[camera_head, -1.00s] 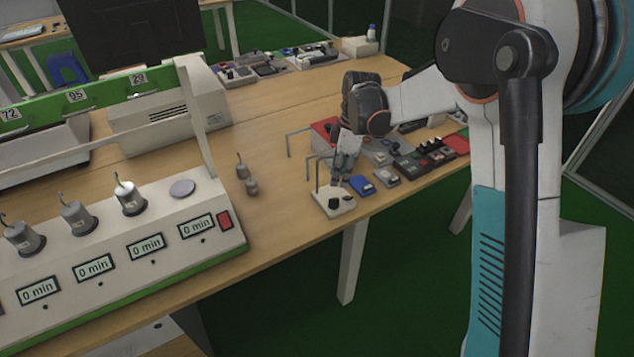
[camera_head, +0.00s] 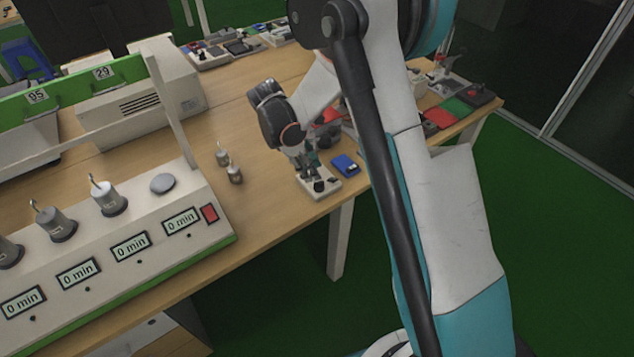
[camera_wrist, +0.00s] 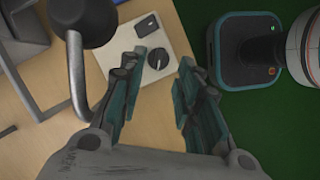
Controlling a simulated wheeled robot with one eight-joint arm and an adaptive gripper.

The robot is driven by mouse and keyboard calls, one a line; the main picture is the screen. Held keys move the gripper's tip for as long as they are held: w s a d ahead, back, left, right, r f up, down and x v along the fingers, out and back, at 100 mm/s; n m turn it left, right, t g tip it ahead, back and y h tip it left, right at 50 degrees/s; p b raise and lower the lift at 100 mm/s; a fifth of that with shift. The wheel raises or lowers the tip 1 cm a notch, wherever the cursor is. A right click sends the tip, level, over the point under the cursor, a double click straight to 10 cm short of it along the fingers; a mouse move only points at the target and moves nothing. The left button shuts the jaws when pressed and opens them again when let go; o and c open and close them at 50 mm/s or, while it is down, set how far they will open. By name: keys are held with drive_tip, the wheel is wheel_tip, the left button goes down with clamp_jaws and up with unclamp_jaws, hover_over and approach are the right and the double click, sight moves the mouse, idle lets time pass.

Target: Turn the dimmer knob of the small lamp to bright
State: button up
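The small lamp's white base (camera_head: 318,183) sits near the table's front edge. In the wrist view the base (camera_wrist: 172,38) carries a round black dimmer knob (camera_wrist: 158,59) with a light pointer mark. A grey rod with a dark rounded head (camera_wrist: 80,20), apparently the lamp's shade, stands at the upper left. My gripper (camera_wrist: 159,76) is open over the base, its teal-padded fingers on either side of the knob in the picture. I see no contact. In the head view my gripper (camera_head: 306,166) is just above the base, partly blocking it.
A blue box (camera_head: 345,165) lies right of the lamp base. Two small metal weights (camera_head: 235,174) stand to the left, beyond them a panel with 0 min displays (camera_head: 130,247). More boxes sit farther right, partly behind my arm. Green floor lies past the table edge.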

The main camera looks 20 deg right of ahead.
sight(319, 181)
drive_tip(key=b+x, duration=0.1)
drive_tip(key=x, duration=0.4)
drive_tip(key=shift+d+f+b, duration=0.1)
drive_tip(key=shift+f+b, duration=0.2)
drive_tip(key=shift+c, duration=0.2)
clamp_jaws()
